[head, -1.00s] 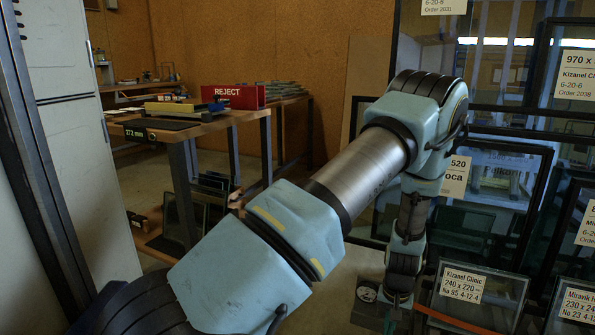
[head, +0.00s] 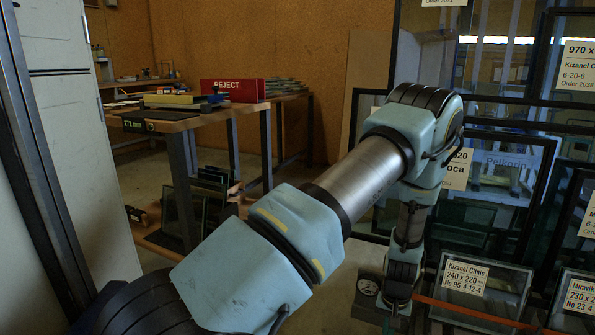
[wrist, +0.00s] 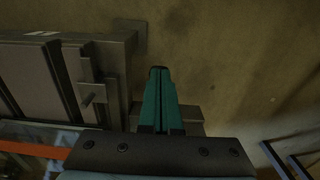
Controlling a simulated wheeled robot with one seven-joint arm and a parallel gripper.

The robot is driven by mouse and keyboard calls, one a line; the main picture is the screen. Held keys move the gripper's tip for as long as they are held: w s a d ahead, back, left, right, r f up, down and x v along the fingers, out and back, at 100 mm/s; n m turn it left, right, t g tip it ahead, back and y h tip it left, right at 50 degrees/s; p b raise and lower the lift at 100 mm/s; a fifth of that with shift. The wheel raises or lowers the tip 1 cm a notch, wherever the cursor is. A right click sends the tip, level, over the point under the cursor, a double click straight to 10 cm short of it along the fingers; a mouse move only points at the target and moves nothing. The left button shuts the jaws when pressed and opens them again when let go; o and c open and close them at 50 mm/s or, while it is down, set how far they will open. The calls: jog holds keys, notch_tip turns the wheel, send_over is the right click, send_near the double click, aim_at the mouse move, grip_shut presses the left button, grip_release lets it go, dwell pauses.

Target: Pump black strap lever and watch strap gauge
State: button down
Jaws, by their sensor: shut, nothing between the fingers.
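My gripper (wrist: 159,75) shows in the wrist view as two teal fingers pressed together, with nothing between them. I cannot tell whether this peg is the black strap lever, or whether the fingers touch anything. In the head view a small round gauge (head: 367,286) sits low beside the end of my arm; its reading is too small to make out. An orange-red strap (head: 468,312) runs right from there across the glass frames. My arm hides the lever area in the head view.
Labelled glass panes (head: 480,290) stand in a rack close on the right. A workbench (head: 190,121) with a red REJECT box (head: 232,90) stands at the back left. A grey cabinet (head: 75,130) borders the left. Some bare floor shows between bench and rack.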

notch_tip(320, 180, up, 10)
jog(key=p, duration=0.8)
jog(key=w+a+r+n, duration=0.1)
jog(key=w+a+r, duration=0.1)
jog(key=a+r, duration=0.7)
jog(key=w+a+r+n, duration=0.1)
jog(key=w+a+r, duration=0.1)
jog(key=a+r, duration=0.7)
jog(key=s+a+r+n+t, duration=0.2)
jog(key=s+a+r, duration=0.6)
jog(key=a+r, duration=0.45)
notch_tip(320, 180, up, 23)
jog(key=p, duration=2.4)
jog(key=shift+d+r, duration=0.15)
